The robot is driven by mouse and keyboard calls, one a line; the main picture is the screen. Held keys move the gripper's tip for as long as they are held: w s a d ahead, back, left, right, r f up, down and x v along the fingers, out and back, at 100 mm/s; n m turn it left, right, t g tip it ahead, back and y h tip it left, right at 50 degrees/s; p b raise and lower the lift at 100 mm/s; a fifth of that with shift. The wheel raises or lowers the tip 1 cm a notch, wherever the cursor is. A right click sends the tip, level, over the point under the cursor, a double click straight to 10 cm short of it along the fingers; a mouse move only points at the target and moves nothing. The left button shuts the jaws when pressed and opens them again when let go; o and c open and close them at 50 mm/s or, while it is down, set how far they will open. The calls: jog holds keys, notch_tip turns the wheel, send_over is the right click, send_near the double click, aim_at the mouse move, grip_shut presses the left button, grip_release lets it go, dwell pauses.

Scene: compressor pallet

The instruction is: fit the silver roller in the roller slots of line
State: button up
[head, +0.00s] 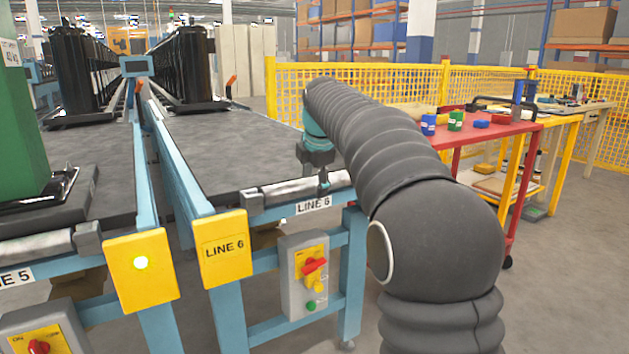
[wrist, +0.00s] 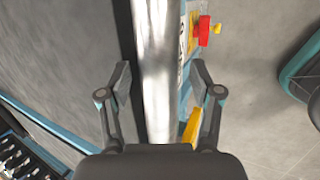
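A silver roller (head: 285,191) lies across the near end of the LINE 6 conveyor (head: 235,150), above its label (head: 313,204). Its left end is at a grey bracket (head: 252,201); its right end is hidden behind my arm, so I cannot tell how both ends sit in the slots. My gripper (head: 324,182) points down at the roller, right of its middle. In the wrist view the roller (wrist: 158,70) runs between the two fingers of my gripper (wrist: 161,72). The fingers are open, with a narrow gap visible on each side of the roller.
A yellow LINE 6 plate (head: 224,248) and a switch box (head: 305,275) are on the conveyor's front. LINE 5 (head: 100,195), at left, carries a green unit (head: 20,140) and has its own roller (head: 35,246). A red table (head: 490,135) stands at right. The LINE 6 belt is clear nearby.

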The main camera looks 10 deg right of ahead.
jog(key=shift+f, duration=0.1)
jog(key=v, duration=1.2)
